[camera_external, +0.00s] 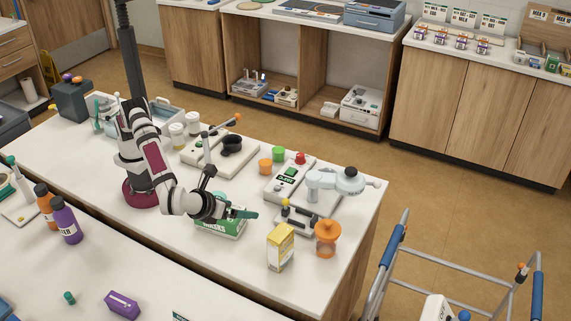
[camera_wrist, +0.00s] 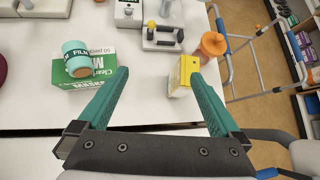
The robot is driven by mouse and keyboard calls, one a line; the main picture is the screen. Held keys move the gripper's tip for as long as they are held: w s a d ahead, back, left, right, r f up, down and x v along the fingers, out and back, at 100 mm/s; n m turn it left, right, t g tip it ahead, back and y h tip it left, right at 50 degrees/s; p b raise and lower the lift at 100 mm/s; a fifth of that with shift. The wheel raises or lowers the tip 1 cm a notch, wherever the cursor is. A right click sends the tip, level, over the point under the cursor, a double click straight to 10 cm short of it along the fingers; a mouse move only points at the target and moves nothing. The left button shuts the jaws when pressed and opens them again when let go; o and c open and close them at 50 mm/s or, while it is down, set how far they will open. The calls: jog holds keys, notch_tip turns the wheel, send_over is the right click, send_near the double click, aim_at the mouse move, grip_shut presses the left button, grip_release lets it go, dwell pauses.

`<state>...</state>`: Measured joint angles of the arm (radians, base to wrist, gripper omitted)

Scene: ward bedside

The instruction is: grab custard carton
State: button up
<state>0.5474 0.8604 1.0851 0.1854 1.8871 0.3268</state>
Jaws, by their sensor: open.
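The custard carton, taken to be the yellow and white carton (camera_external: 280,247), stands upright near the front right of the white table. In the wrist view the carton (camera_wrist: 182,72) shows beyond the fingertips, nearer the right finger, which overlaps its edge. I cannot read its label. My gripper (camera_external: 252,213) has teal fingers and is above the table, to the left of the carton and apart from it. In the wrist view my gripper (camera_wrist: 160,76) is open with nothing held between its fingers.
An orange lidded jar (camera_external: 328,240) stands right of the carton. A grey device (camera_external: 297,220) lies behind it.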

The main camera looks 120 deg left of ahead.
aim_at(270, 247)
jog(key=w+d+f+m+t+y, duration=0.2)
jog(key=w+d+f+m+t, duration=0.15)
jog(key=d+f, duration=0.4)
jog(key=shift+g, duration=0.35)
jog(key=x, duration=1.5)
jog(key=shift+d+f, duration=0.15)
jog(key=shift+f, duration=0.05)
jog(key=shift+s, duration=0.1)
grip_shut()
jog(key=shift+r, duration=0.1)
